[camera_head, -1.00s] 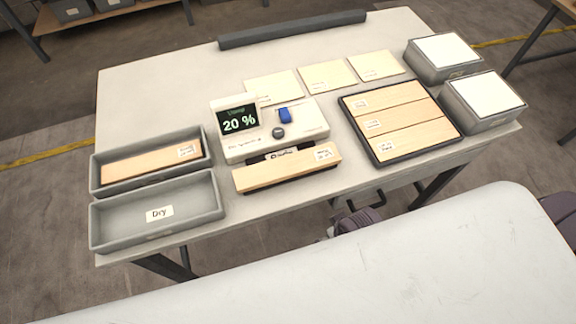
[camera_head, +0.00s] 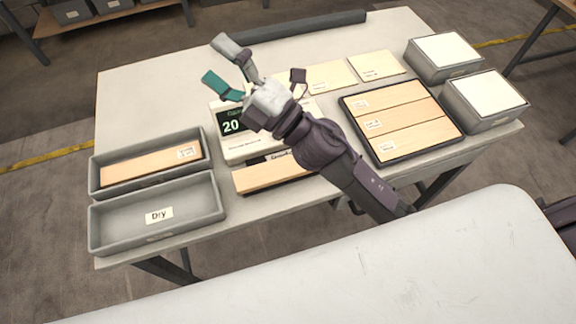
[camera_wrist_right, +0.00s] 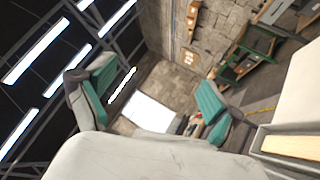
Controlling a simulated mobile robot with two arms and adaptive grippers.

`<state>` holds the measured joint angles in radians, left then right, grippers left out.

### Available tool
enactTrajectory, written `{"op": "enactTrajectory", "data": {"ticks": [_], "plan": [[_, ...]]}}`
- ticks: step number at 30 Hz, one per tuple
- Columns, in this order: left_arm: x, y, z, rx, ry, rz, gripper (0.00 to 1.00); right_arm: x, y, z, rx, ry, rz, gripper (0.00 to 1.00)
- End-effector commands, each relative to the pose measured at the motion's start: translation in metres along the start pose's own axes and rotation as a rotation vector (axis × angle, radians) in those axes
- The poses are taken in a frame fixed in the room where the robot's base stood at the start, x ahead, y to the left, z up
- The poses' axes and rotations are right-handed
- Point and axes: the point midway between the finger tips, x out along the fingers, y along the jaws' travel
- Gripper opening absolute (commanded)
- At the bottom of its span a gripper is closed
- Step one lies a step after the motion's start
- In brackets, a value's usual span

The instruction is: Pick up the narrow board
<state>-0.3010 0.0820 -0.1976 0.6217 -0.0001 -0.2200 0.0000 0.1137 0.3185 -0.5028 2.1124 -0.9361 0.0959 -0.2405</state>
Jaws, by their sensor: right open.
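A light wooden board (camera_head: 268,174) lies in front of the meter, partly covered by my right arm. Another board (camera_head: 150,164) lies in the rear grey bin at the left. Three boards (camera_head: 398,121) lie side by side in a dark tray. I cannot tell which one is the narrow board. My right gripper (camera_head: 224,66) is open and empty, raised over the table and the meter, its fingers pointing to the upper left. In the right wrist view both teal-padded fingers (camera_wrist_right: 150,98) are spread with nothing between them. My left gripper is not in view.
The meter (camera_head: 230,124) is partly hidden by my arm. An empty bin labelled "Dry" (camera_head: 205,205) stands at the front left. Two grey boxes with white tops (camera_head: 449,68) stand at the right. A dark bar (camera_head: 335,22) lies at the back. The table's back left is clear.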

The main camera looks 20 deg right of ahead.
Motion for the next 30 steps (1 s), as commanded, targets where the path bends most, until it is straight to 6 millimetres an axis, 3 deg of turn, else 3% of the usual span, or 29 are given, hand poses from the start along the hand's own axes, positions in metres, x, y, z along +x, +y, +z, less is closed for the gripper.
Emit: {"op": "enactTrajectory", "data": {"ticks": [1, 4, 6, 8, 11, 13, 15, 19, 24, 30], "plan": [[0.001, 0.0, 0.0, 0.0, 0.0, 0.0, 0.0, 0.011, 0.007, -0.037, -0.162, 0.211, 0.032, 0.92], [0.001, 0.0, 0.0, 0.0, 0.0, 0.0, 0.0, 0.003, -0.008, -0.103, -0.477, 0.632, 0.049, 0.92], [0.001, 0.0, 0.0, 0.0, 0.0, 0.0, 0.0, -0.02, -0.037, -0.13, -0.689, 0.926, 0.021, 0.92], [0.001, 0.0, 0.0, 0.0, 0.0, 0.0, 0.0, -0.046, -0.067, -0.133, -0.86, 1.174, -0.034, 0.92], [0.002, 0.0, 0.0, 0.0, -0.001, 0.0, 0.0, -0.091, -0.111, -0.102, -1.097, 1.554, -0.187, 0.92], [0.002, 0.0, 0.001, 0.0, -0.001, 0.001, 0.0, -0.118, -0.128, -0.064, -1.213, 1.776, -0.327, 0.92], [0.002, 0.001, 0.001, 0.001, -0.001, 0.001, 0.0, -0.139, -0.133, -0.024, -1.289, 1.952, -0.475, 0.92], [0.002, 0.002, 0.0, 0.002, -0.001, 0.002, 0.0, -0.162, -0.126, 0.034, -1.346, 2.158, -0.706, 0.92], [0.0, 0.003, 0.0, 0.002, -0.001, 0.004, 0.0, -0.176, -0.122, 0.061, -1.347, 2.251, -0.835, 0.92], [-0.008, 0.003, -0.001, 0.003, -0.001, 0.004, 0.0, -0.194, -0.155, 0.06, -1.339, 2.256, -0.837, 0.92]]}}
